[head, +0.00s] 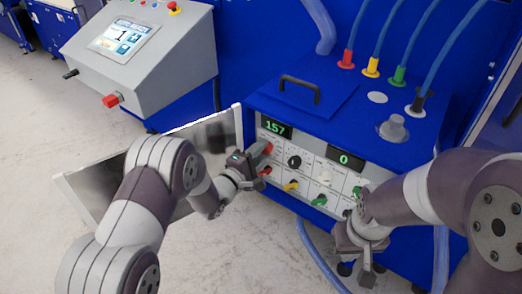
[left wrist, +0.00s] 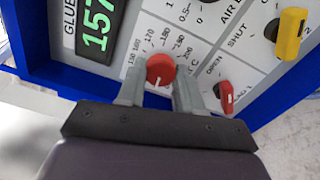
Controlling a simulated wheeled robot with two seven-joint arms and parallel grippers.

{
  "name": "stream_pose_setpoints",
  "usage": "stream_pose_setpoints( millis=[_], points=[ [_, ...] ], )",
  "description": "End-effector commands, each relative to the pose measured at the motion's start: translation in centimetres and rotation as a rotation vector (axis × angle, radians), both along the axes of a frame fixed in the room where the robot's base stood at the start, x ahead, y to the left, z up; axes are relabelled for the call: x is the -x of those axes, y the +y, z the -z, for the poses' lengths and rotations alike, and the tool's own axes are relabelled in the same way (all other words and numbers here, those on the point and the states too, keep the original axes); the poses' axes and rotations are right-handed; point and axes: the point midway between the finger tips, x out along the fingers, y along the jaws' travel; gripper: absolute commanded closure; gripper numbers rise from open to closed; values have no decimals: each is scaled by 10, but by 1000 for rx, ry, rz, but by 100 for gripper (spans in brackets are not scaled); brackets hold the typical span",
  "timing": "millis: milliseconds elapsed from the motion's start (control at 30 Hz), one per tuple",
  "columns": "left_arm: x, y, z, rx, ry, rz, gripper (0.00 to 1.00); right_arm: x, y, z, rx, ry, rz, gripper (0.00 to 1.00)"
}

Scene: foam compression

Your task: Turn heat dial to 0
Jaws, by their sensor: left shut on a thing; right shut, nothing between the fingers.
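The round red dial (left wrist: 160,68) sits on the white control panel beside a temperature scale in °C. It also shows in the head view (head: 267,148), partly covered by my left gripper. My left gripper (head: 258,155) is shut on this dial, one finger on each side of it, as the left wrist view (left wrist: 159,84) shows. A pale mark on the dial points toward my wrist. A green display (head: 276,128) above reads 157. My right gripper (head: 365,268) is shut and empty, pointing down in front of the machine.
A red lever knob (left wrist: 224,96), a yellow knob (left wrist: 291,32) and a black dial (head: 294,161) are close by on the panel. The second display (head: 345,159) reads 0. An open panel door (head: 88,190) stands at left, behind my left arm.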

Motion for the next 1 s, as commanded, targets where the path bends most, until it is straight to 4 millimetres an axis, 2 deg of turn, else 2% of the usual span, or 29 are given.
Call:
stream_pose_setpoints(
  millis=[533,1000],
  points=[
    [1,0,1,381,282,-2,95,0,0,-15,0,0,0,100],
    [1,0,2,534,392,-1,95,0,0,-19,0,0,0,100]
  ],
)
